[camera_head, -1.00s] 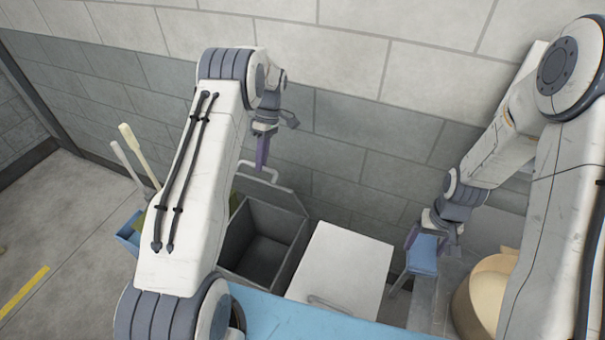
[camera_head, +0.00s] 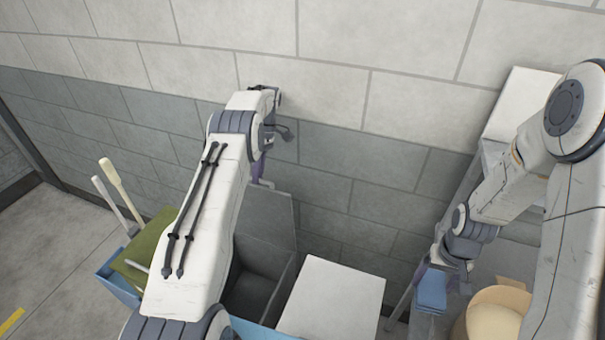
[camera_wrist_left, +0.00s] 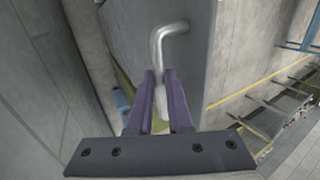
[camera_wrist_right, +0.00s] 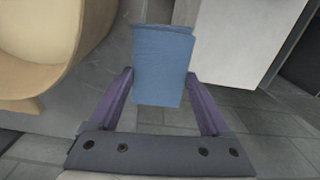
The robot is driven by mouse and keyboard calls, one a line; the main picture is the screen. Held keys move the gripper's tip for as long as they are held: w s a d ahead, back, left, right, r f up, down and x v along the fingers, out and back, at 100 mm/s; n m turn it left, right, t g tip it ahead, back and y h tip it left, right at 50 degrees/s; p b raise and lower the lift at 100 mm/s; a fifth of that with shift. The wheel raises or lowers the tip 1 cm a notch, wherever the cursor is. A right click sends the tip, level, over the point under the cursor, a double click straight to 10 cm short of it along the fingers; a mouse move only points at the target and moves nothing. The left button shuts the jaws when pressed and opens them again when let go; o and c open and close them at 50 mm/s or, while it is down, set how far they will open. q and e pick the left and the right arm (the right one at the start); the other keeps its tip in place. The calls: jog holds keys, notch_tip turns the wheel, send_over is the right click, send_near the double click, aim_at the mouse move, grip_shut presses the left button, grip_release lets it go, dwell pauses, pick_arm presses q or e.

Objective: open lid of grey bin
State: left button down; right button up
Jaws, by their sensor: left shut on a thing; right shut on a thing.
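The grey bin (camera_head: 255,295) stands below my left arm in the head view, its dark inside partly showing. Its lid (camera_head: 268,218) is raised, standing up at the back near the wall. In the left wrist view, the fingers of my left gripper (camera_wrist_left: 160,85) are shut on the bent metal handle (camera_wrist_left: 166,35) of the lid (camera_wrist_left: 190,60). In the head view, my left gripper (camera_head: 262,172) is partly hidden by its arm. My right gripper (camera_wrist_right: 160,78) is shut on a blue folded cloth or block (camera_wrist_right: 162,52), held to the right, away from the bin.
A white-topped bin (camera_head: 332,300) stands right of the grey bin. A blue container (camera_head: 115,285) with a green item (camera_head: 150,240) and pale handles (camera_head: 112,178) is at left. A round tan object (camera_head: 495,318) sits below my right arm. The block wall is close behind.

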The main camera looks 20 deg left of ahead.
pick_arm(q)
jog(key=shift+w+d+f, duration=0.1)
jog(key=shift+w+f, duration=0.15)
jog(key=shift+f, duration=0.05)
jog(key=c, duration=1.1)
grip_release()
pick_arm(e)
jog(key=shift+f, duration=0.1)
pick_arm(q)
jog(key=shift+o, duration=1.3)
jog(key=shift+w+f, duration=0.1)
jog(key=shift+w, duration=0.05)
pick_arm(e)
jog(key=shift+w, duration=0.15)
jog(key=shift+r+p, duration=0.3)
jog(key=shift+p, duration=0.05)
notch_tip(320, 180, up, 3)
jog(key=p, duration=0.3)
notch_tip(320, 180, up, 4)
jog(key=p, duration=0.3)
jog(key=shift+f+p, duration=0.15)
jog(key=shift+p, duration=0.15)
pick_arm(q)
jog(key=s+d+r, duration=0.1)
jog(key=d+r, duration=1)
jog(key=shift+s+d+r, duration=0.15)
jog(key=shift+s+d, duration=0.1)
jog(key=shift+s, duration=0.15)
jog(key=shift+s+a, duration=0.1)
